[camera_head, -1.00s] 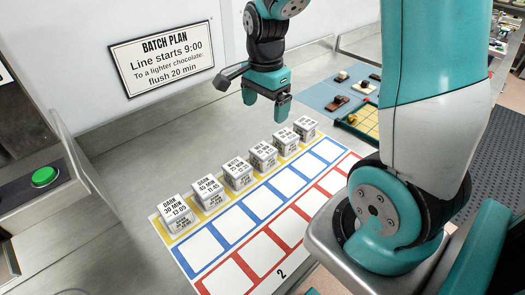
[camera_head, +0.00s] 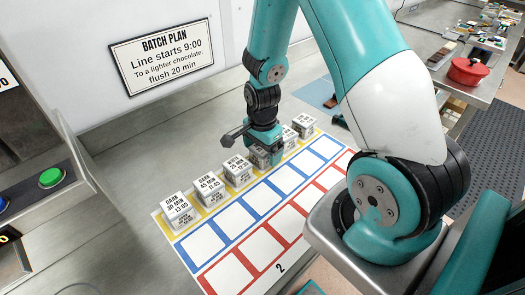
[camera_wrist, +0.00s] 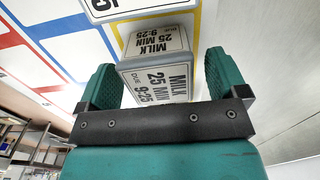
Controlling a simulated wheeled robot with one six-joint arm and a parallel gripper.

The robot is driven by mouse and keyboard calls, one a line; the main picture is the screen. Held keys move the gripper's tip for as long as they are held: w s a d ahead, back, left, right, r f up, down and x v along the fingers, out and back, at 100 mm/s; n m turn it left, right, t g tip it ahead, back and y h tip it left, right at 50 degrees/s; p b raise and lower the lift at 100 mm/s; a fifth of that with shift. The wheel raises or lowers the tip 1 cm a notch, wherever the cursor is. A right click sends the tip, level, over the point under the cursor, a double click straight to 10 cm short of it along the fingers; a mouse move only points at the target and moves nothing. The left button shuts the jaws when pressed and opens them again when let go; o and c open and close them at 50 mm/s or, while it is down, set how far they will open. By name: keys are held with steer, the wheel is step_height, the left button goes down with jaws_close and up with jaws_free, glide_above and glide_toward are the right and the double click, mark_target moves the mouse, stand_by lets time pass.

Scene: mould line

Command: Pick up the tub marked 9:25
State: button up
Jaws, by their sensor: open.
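The tub marked 9:25 (camera_wrist: 158,42), a white block labelled MILK 25 MIN, lies between the two teal fingers of my gripper (camera_wrist: 157,78) in the wrist view. The fingers are open, with a gap on each side of the tub. In the head view my gripper (camera_head: 264,153) is down at the fourth tub from the front of the row and mostly hides it. The lower part of the 9:25 tub is hidden behind my gripper's black bar in the wrist view.
Other white tubs flank it in the yellow row: WHITE 25 MIN (camera_head: 237,172) and two DARK ones (camera_head: 209,188) nearer, two more (camera_head: 304,125) beyond. Neighbours stand close. Blue and red squares (camera_head: 262,206) are empty. A wall with the batch plan sign (camera_head: 162,54) rises behind.

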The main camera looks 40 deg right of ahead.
steer(key=shift+f, duration=0.85)
steer(key=shift+c, duration=0.2)
steer(key=c, duration=1)
step_height(320, 180, up, 27)
steer(key=p, duration=0.5)
